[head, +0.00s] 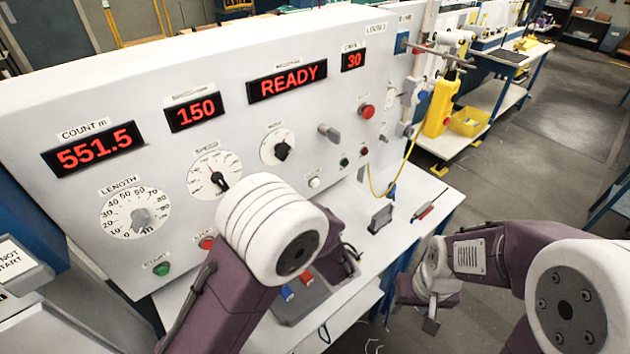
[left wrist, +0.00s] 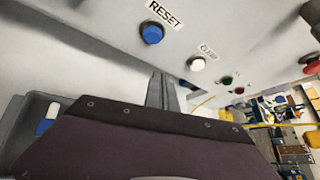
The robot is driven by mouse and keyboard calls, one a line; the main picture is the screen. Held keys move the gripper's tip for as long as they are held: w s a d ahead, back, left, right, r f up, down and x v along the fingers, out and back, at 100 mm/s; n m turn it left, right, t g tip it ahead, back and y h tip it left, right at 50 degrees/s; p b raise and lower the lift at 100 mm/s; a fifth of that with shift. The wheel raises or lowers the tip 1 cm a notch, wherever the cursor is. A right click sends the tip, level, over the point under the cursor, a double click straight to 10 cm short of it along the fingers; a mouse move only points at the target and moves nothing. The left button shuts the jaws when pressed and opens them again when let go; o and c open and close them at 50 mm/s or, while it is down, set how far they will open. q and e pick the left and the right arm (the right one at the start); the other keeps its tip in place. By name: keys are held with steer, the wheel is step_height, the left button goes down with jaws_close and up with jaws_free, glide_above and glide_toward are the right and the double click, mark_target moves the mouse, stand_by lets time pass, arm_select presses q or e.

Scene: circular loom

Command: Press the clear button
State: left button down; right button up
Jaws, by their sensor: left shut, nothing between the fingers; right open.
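The clear button is a small white round button on the panel. It shows in the left wrist view (left wrist: 197,62) under a "CLEAR" label, and in the head view (head: 314,182). My left gripper (left wrist: 160,88) is shut and empty, its grey fingers pointing toward the panel. In the left wrist view its tip is left of and a little below the white button; I see no contact. In the head view my white left wrist hides these fingers. My right gripper (head: 421,310) is open and empty, low over the floor to the right of the bench.
A blue RESET button (left wrist: 152,33) is left of the clear button in the left wrist view. A dark green button (left wrist: 226,80) is to its right. The panel (head: 240,130) also has dials and a red button (head: 366,111).

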mark_target(316, 183)
arm_select(q)
steer(key=w+d+r+m+t+h, duration=0.1)
steer(key=d+m+h, duration=0.3)
steer(key=d, duration=0.6)
steer(key=shift+d+r+m+t, duration=0.15)
steer(key=shift+r+m+t, duration=0.2)
steer(key=shift+t, duration=0.35)
steer(key=shift+f, duration=0.1)
steer(key=w+a, duration=0.6)
steer(key=shift+a+b, duration=0.15)
steer(key=shift+b, duration=0.15)
steer(key=shift+w, duration=0.1)
stand_by(0.7)
